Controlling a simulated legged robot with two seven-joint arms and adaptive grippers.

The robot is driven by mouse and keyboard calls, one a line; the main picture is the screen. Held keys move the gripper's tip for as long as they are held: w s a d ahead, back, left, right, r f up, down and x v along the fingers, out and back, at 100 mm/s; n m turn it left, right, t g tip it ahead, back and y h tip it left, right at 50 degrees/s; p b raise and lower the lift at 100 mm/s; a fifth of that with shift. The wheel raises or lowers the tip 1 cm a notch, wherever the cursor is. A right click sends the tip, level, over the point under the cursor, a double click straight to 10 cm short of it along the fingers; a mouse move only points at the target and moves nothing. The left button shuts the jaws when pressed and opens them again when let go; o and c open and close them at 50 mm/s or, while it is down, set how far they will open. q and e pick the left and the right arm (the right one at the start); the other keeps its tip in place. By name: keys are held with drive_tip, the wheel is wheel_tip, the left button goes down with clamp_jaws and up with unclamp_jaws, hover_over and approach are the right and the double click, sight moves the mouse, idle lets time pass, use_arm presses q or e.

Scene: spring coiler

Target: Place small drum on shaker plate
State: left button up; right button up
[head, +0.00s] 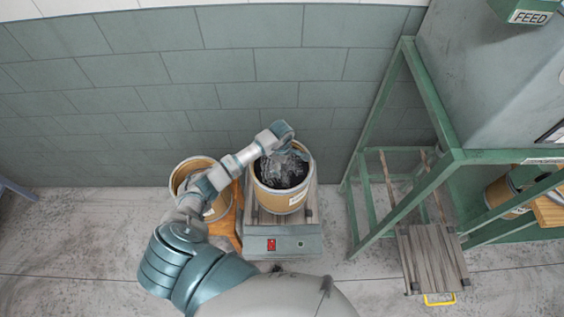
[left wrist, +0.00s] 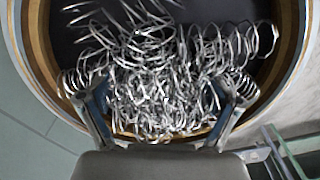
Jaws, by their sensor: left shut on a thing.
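My left gripper (head: 290,152) is over the drum's mouth. In the left wrist view its fingers (left wrist: 160,100) are well apart, with a tangle of springs (left wrist: 155,85) between them, in front of the drum's near rim. My right gripper is not in view.
The shaker's front panel (head: 290,244) has a red switch. A green frame (head: 428,95) carries a large grey hopper on the right. Beneath it are another tan drum (head: 500,192) and a slatted platform (head: 430,258). A block wall stands behind; bare floor lies left.

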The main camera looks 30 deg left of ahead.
use_arm(q)
drive_tip(key=o, duration=1.5)
drive_tip(key=shift+o, duration=0.2)
wheel_tip(320, 180, up, 12)
drive_tip(key=b, duration=0.2)
drive_tip(key=shift+s, duration=0.1)
